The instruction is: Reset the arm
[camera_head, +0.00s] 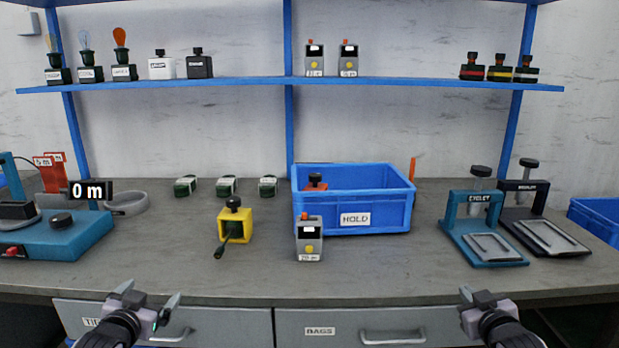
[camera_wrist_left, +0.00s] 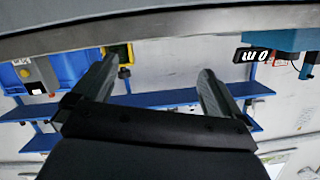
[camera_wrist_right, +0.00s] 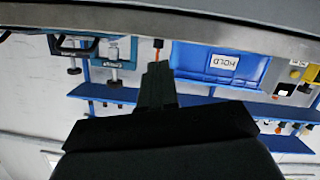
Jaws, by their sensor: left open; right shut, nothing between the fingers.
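My left gripper (camera_head: 150,296) is at the lower left of the head view, in front of the bench's front edge. Its two fingers are spread with nothing between them, and they also show apart in the left wrist view (camera_wrist_left: 160,85). My right gripper (camera_head: 466,294) is at the lower right of the head view, also in front of the bench edge. Its fingers are together and empty, and they also show closed in the right wrist view (camera_wrist_right: 156,85). Neither gripper touches anything on the bench.
The grey bench (camera_head: 160,265) holds a blue HOLD bin (camera_head: 384,217), a grey tester (camera_head: 309,240), a yellow block (camera_head: 236,226), a teal EYELET press (camera_head: 476,230), a dark press (camera_head: 540,220) and a teal machine (camera_head: 60,240). Drawers (camera_head: 350,328) lie below. The bench front is mostly clear.

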